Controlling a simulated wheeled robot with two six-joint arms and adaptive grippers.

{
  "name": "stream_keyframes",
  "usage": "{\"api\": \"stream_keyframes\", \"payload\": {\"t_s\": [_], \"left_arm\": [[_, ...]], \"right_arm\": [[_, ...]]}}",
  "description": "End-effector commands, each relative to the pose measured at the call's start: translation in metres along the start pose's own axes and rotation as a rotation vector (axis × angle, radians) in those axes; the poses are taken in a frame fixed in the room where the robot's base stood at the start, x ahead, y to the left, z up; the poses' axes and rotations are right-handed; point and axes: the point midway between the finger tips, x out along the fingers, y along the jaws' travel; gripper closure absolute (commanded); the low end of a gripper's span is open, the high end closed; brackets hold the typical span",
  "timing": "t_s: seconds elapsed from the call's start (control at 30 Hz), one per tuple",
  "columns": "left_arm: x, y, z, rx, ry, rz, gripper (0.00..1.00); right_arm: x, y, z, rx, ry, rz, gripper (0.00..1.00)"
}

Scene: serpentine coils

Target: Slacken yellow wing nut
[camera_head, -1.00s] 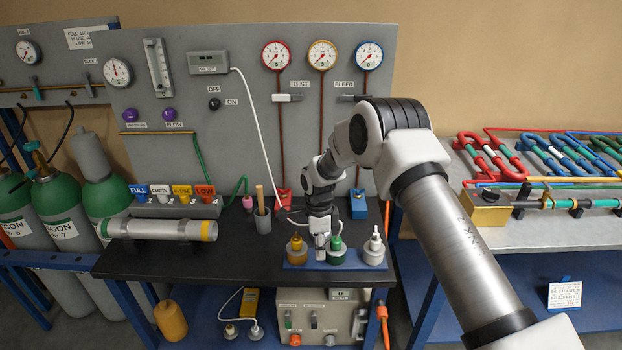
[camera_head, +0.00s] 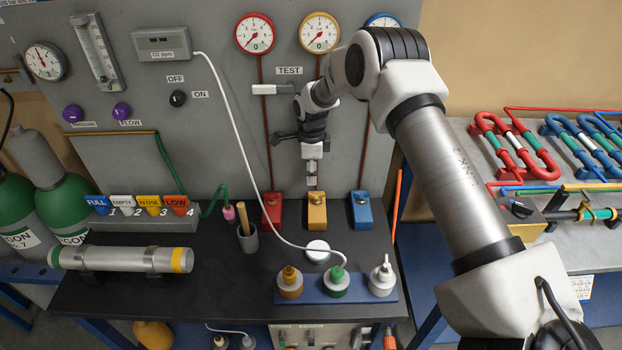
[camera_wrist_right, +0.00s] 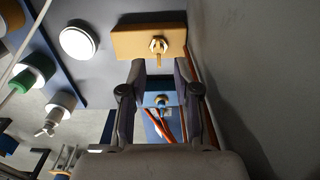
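The yellow clamp block (camera_head: 317,213) stands on the dark bench at the foot of the panel, between a red and a blue block. In the right wrist view the block (camera_wrist_right: 128,43) carries a brass wing nut (camera_wrist_right: 158,45) with a fin pointing down the picture. My right gripper (camera_head: 312,183) hangs just above the yellow block. In the wrist view its fingertips (camera_wrist_right: 160,64) are apart, on either side of the fin's lower end, with nothing visibly gripped. I cannot tell whether they touch the nut. My left gripper is out of view.
The red block (camera_head: 271,212) and blue block (camera_head: 361,212) stand close on both sides. A white disc (camera_head: 317,250) lies in front. A blue rack (camera_head: 363,287) holds three bottles. A white hose (camera_head: 228,105) runs down past the panel.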

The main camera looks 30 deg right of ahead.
Motion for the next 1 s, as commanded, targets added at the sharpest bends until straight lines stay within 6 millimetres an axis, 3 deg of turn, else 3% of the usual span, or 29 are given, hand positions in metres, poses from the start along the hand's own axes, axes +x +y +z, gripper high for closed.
{"api": "stream_keyframes", "payload": {"t_s": [0.3,0.63,0.67,0.73,1.0], "left_arm": [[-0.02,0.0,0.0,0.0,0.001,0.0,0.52],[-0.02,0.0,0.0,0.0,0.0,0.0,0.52],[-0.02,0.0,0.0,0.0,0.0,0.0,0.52],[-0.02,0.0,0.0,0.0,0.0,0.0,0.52],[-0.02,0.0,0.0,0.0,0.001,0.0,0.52]], "right_arm": [[0.057,0.001,-0.001,0.0,0.002,0.003,0.69],[0.069,0.001,0.0,-0.001,0.001,0.001,0.69],[0.069,0.001,0.0,-0.001,0.001,0.001,0.76],[0.069,0.001,0.0,-0.001,0.001,0.002,1.0],[0.07,0.002,0.0,-0.002,0.001,0.003,1.0]]}}
